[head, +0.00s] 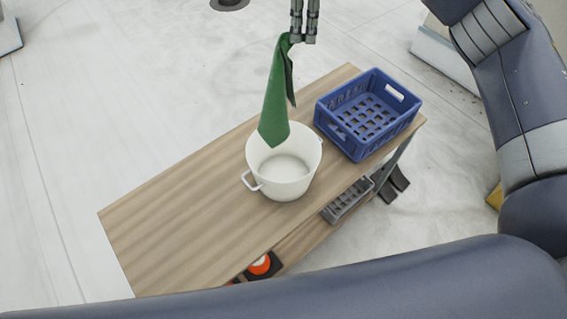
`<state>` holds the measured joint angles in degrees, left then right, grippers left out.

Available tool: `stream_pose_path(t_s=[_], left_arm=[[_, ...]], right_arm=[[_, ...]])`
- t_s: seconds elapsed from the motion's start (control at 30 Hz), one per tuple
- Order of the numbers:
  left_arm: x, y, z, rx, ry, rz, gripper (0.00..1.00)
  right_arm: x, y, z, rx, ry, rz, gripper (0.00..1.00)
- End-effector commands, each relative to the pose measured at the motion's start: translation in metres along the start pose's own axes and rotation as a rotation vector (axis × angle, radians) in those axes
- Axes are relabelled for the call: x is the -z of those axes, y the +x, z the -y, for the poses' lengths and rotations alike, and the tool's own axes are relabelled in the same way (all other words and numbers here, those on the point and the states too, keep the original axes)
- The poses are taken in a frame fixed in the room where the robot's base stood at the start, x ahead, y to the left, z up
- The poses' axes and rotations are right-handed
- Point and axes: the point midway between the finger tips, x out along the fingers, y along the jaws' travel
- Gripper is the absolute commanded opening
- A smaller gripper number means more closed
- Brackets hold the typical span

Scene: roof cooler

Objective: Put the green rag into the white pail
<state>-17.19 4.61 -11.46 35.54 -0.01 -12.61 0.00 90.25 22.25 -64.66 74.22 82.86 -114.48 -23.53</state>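The green rag (276,98) hangs down from my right gripper (302,39), which is shut on its top end. The rag is long and folded, with its lower tip in front of the pail's far rim in the picture. I cannot tell whether the tip is above the opening or inside it. The white pail (283,187) stands upright on the wooden table, with a handle at its left side. The visible part of its inside is empty. My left gripper is not in view.
A blue crate (357,146) stands on the wooden table (170,220) to the right of the pail. The table's left part is clear. Below the table top are a grey tray (346,200) and an orange and black item (261,265).

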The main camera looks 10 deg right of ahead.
Motion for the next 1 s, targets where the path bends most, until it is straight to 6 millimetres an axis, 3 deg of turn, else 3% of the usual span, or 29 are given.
stream_pose_path(t_s=[1.0], left_arm=[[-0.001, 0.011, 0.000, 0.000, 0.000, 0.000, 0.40]], right_arm=[[0.000, 0.052, 0.000, 0.001, 0.000, 0.000, 0.00]])
